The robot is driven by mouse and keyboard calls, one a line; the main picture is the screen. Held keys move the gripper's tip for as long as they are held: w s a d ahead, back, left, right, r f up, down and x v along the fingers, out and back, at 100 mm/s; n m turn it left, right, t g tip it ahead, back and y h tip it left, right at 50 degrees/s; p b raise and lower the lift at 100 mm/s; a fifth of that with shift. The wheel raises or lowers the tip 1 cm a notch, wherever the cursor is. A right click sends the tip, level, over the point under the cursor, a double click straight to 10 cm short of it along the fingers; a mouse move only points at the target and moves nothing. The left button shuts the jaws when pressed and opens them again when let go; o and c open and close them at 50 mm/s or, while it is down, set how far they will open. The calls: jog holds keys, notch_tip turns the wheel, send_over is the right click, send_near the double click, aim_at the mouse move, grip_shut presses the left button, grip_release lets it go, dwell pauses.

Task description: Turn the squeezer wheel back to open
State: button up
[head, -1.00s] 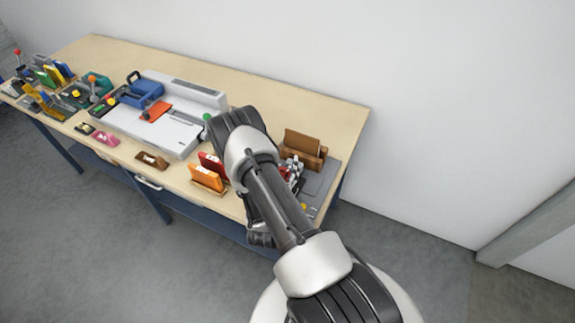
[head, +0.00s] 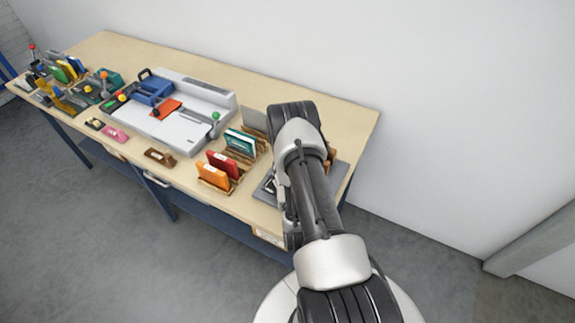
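My arm reaches over the right end of the workbench and covers much of what stands there. My gripper (head: 291,232) is a dark shape low beside the arm, at the bench's front edge. Its fingers are not distinct, so I cannot tell whether it is open or holds anything. I cannot make out the squeezer wheel. A grey plate (head: 343,176) at the bench's right end is partly behind my arm. A small part of a dark and silver device (head: 268,184) shows at the arm's left side; I cannot tell whether it belongs to the squeezer.
Red (head: 223,164), orange (head: 213,177) and green (head: 240,141) booklets stand in wooden holders left of my arm. A white and grey cutting machine (head: 182,120) fills mid-bench. A brown block (head: 160,157) lies near the front edge. A white wall (head: 450,120) stands behind the bench.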

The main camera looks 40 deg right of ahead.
jog(key=shift+s+f, duration=0.1)
jog(key=o, duration=1.2)
jog(key=shift+m+h, duration=0.3)
jog(key=shift+h, duration=0.1)
